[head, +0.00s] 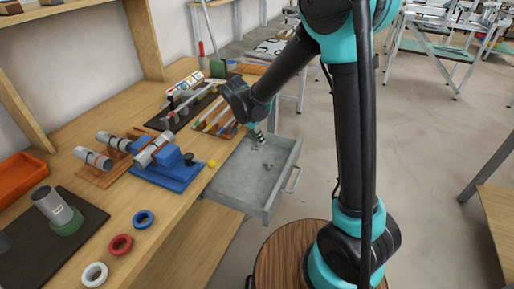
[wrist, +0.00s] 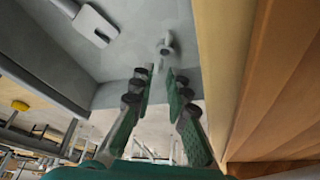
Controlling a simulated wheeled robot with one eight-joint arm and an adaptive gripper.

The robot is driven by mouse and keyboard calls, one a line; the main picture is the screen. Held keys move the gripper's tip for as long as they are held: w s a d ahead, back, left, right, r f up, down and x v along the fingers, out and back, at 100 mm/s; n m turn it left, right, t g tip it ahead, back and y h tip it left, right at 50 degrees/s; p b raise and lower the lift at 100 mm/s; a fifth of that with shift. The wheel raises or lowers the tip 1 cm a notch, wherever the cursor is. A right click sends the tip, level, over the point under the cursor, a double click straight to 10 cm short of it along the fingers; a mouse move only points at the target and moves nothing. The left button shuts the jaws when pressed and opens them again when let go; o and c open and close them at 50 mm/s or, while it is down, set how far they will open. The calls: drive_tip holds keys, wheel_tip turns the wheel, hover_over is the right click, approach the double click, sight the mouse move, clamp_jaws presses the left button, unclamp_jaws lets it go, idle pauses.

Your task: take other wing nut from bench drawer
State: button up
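The grey metal bench drawer (head: 232,183) is pulled open at the bench's right side. Small grey pieces (head: 267,166) lie on its floor, too small in the head view to identify surely. My gripper (head: 258,137) points down over the drawer's far part. In the wrist view my gripper (wrist: 155,82) has its two green, dark-tipped fingers apart, with nothing held between them. A small grey piece that looks like a wing nut (wrist: 165,49) lies on the drawer floor just past the fingertips.
A wooden edge (wrist: 245,75) runs close along the right of my gripper in the wrist view. The bench top holds a blue fixture (head: 170,172), several rings, and a tool mat.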

drive_tip(key=shift+x, duration=0.95)
clamp_jaws()
drive_tip(key=shift+r, duration=0.1)
